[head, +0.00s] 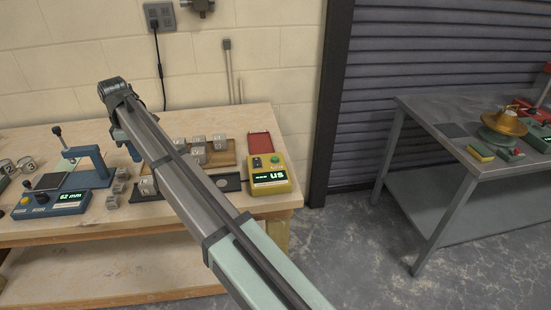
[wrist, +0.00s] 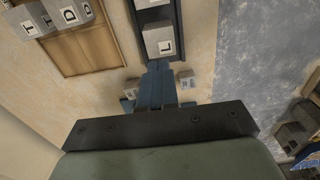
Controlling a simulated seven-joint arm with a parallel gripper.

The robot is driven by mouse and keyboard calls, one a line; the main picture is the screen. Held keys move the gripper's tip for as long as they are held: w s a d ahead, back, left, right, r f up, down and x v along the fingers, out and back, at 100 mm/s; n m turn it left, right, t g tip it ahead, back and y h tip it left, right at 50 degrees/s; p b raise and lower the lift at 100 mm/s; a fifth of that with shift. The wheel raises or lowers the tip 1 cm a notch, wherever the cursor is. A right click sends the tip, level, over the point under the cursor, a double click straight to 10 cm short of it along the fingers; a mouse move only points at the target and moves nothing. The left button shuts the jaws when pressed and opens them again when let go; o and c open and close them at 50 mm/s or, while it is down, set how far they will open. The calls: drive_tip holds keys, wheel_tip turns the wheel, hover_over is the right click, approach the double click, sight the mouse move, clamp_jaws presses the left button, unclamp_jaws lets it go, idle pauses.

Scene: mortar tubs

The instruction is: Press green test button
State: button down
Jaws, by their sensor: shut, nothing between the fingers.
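The green button (head: 275,159) sits on top of a yellow tester (head: 270,183) whose display reads "US", at the right end of the wooden bench in the head view. My gripper's blue fingers (wrist: 158,70) are shut and empty in the wrist view, with their tips close to a grey block marked L (wrist: 160,40); I cannot tell if they touch it. In the head view my gripper (head: 133,151) is partly hidden behind my arm, well left of the yellow tester. The tester and its green button are not visible in the wrist view.
A dark tray (head: 232,182) lies left of the tester. Lettered blocks (head: 198,155) stand on a wooden tray behind it. A blue gauge (head: 52,202) reading "62 mm" is at left. A red tray (head: 260,145) lies behind the tester. A grey table (head: 452,170) stands at right.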

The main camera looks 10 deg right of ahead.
drive_tip(key=w+d+m, duration=0.2)
drive_tip(key=w+d, duration=0.3)
drive_tip(key=d, duration=0.7)
drive_tip(key=w+d+m, duration=0.2)
drive_tip(key=w+d, duration=0.2)
drive_tip(key=d, duration=0.8)
drive_tip(key=s+d+f+m+t+y, duration=0.1)
drive_tip(key=s+d+m, duration=0.25)
drive_tip(key=d, duration=0.85)
drive_tip(key=s+d+f+m+t+y, duration=0.15)
drive_tip(key=s+d, duration=0.25)
drive_tip(key=d, duration=0.8)
drive_tip(key=w+a+r+m+t+y, duration=0.2)
drive_tip(key=a+r+m+t+y, duration=0.1)
drive_tip(key=m, duration=0.7)
drive_tip(key=shift+w+a+r+m+t, duration=0.3)
drive_tip(key=shift+a+r+m+t, duration=0.15)
drive_tip(key=shift+r+t, duration=0.4)
